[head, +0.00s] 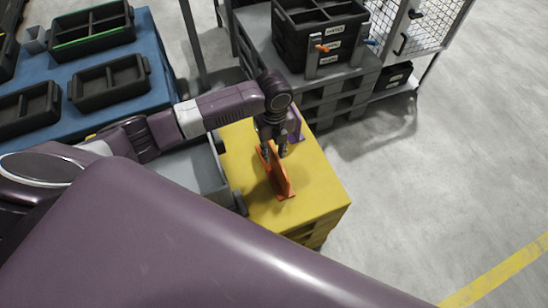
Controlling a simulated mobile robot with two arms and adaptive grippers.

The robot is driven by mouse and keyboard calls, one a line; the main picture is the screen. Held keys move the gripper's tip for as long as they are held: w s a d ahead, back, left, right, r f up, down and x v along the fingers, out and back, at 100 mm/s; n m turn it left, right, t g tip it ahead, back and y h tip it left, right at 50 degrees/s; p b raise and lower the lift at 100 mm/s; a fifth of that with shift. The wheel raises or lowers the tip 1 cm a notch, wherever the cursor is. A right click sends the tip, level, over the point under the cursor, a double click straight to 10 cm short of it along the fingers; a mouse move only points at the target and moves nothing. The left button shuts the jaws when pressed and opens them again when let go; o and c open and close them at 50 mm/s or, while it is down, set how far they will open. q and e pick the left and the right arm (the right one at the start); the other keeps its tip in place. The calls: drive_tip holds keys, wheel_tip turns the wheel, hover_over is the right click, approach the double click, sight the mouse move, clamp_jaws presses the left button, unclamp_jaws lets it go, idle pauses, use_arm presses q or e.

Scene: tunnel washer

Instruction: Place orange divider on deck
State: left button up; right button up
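The orange divider (277,174) stands on edge at the yellow deck (312,188), below my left gripper. My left gripper (273,154) points down at the divider's upper end, with its fingers around or right beside it. I cannot tell for sure whether the fingers are closed on it, or whether the divider's lower edge touches the deck. A purple piece (295,124) stands on the deck just behind the gripper and is partly hidden by it. My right gripper is not in view.
A grey bin (196,171) adjoins the deck's left side. A blue table (62,77) with several black trays stands at upper left. Black crates (322,35) sit on a dark pallet stack behind the deck, near a wire cage (430,22). The deck's front right is clear.

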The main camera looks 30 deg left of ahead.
use_arm(q)
wheel_tip(320, 180, up, 8)
drive_tip(key=shift+f, duration=0.15)
idle(0.6)
